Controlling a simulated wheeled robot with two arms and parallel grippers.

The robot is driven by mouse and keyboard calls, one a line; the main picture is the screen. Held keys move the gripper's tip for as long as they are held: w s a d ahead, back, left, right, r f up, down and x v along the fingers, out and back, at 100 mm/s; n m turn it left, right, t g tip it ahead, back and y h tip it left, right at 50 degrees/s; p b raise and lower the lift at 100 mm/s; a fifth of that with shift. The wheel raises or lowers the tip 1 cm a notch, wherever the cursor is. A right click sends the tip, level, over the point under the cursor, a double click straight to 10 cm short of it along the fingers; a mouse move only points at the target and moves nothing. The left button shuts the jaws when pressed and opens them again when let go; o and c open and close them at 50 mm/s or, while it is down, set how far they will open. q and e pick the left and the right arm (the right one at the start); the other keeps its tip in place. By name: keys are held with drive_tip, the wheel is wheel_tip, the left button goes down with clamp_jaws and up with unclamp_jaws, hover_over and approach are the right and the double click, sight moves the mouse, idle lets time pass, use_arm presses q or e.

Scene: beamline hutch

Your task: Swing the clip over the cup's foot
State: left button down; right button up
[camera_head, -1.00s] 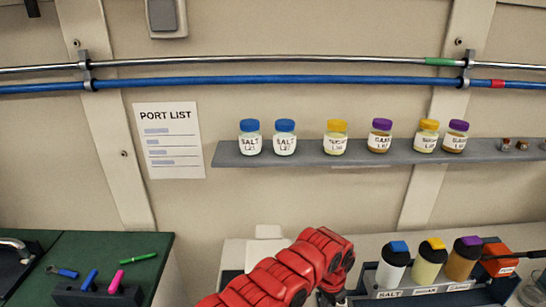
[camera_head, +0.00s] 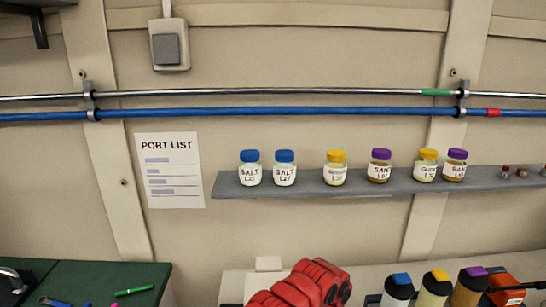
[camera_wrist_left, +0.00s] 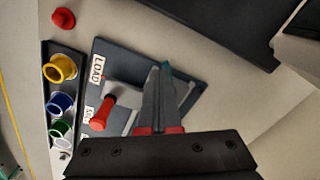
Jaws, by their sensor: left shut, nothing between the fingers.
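In the left wrist view, a dark plate (camera_wrist_left: 105,50) carries a white LOAD label (camera_wrist_left: 97,68) and a second label partly hidden. A red-ended lever (camera_wrist_left: 101,113), possibly the clip, lies over a grey block on this plate. My left gripper (camera_wrist_left: 161,72) is shut and empty, its fingers over the plate just right of the red-ended piece, apart from it in the picture. A bit of teal shows by the fingertips; I cannot tell what it belongs to. The cup and its foot cannot be made out for certain. My right gripper is in neither view.
Beside the plate are a yellow ring socket (camera_wrist_left: 60,68), a blue one (camera_wrist_left: 60,103), a green one and a red knob (camera_wrist_left: 63,19). In the head view, bottles (camera_head: 437,283) stand at bottom right, below a wall shelf (camera_head: 300,191) of jars.

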use_arm(q)
drive_tip(key=shift+a, duration=0.1)
drive_tip(key=shift+w+a+f+b, duration=0.1)
drive_tip(key=shift+w+a+b, duration=0.1)
drive_tip(key=shift+w+b, duration=0.15)
drive_tip(key=shift+w+a, duration=0.2)
drive_tip(key=shift+b, duration=0.3)
drive_tip(key=shift+w+a+b, duration=0.3)
drive_tip(key=shift+w+b, duration=0.25)
drive_tip(key=shift+b, duration=0.2)
